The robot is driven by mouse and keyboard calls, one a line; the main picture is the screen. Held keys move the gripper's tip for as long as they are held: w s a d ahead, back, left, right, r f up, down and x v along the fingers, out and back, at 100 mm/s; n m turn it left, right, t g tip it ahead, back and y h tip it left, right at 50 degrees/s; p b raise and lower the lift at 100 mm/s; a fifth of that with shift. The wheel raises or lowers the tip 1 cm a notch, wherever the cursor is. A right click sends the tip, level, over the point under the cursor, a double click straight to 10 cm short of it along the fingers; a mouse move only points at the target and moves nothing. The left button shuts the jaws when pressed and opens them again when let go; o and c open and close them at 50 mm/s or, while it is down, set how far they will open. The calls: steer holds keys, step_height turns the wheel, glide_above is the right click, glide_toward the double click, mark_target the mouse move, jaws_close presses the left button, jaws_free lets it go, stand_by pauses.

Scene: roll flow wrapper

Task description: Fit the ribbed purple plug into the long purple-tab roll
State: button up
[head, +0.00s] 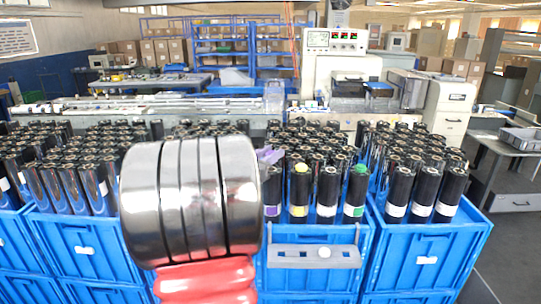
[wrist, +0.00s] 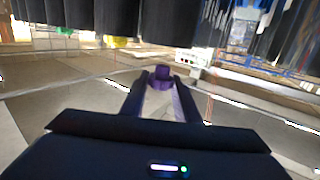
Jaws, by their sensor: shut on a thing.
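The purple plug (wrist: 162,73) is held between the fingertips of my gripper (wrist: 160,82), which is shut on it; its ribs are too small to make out. In the head view, a purple shape (head: 269,155), plug or fingertips, shows just above the black roll with the purple tab (head: 272,211). That roll stands upright in the front row of a blue crate. Its top end is partly hidden by my arm and the purple shape. The wrist view is upside down, with dark roll ends close by the plug; I cannot tell whether they touch.
A grey tray (head: 290,257) with a white round piece (head: 324,252) is on the crate front. Blue crates (head: 425,245) packed with rolls flank it.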

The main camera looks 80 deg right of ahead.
steer(key=o, duration=0.7)
steer(key=shift+v, duration=5.5)
steer(key=shift+w, duration=0.1)
